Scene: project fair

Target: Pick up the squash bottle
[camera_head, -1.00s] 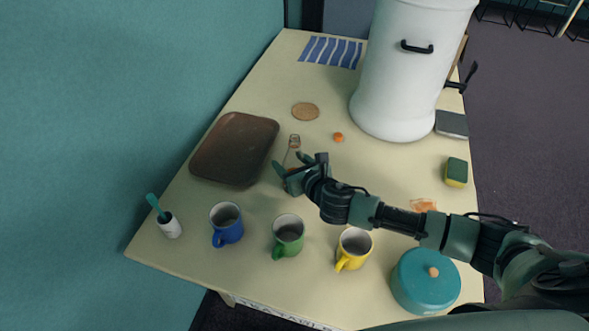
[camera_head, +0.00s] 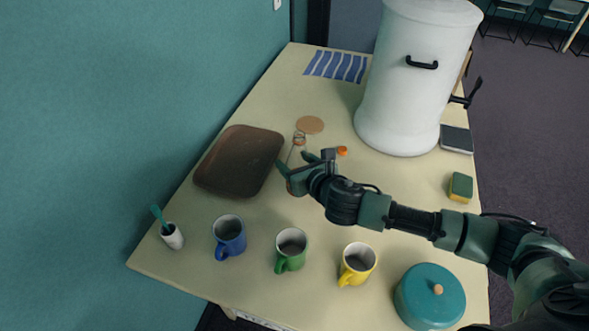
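The squash bottle (camera_head: 297,146) is clear, with a narrow neck and ringed top, and leans slightly. It stands out just right of the brown tray (camera_head: 238,161). My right gripper (camera_head: 291,176) comes in from the right and is shut around the bottle's lower part. The fingers hide most of the bottle's body. The bottle appears to be held a little above the table. My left gripper is not in view.
Blue (camera_head: 229,237), green (camera_head: 291,250) and yellow (camera_head: 357,264) mugs stand in front. A teal pot (camera_head: 429,297) is front right. A white urn (camera_head: 408,85), round coaster (camera_head: 310,125) and small orange item (camera_head: 342,150) are behind. A sponge (camera_head: 460,187) lies right.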

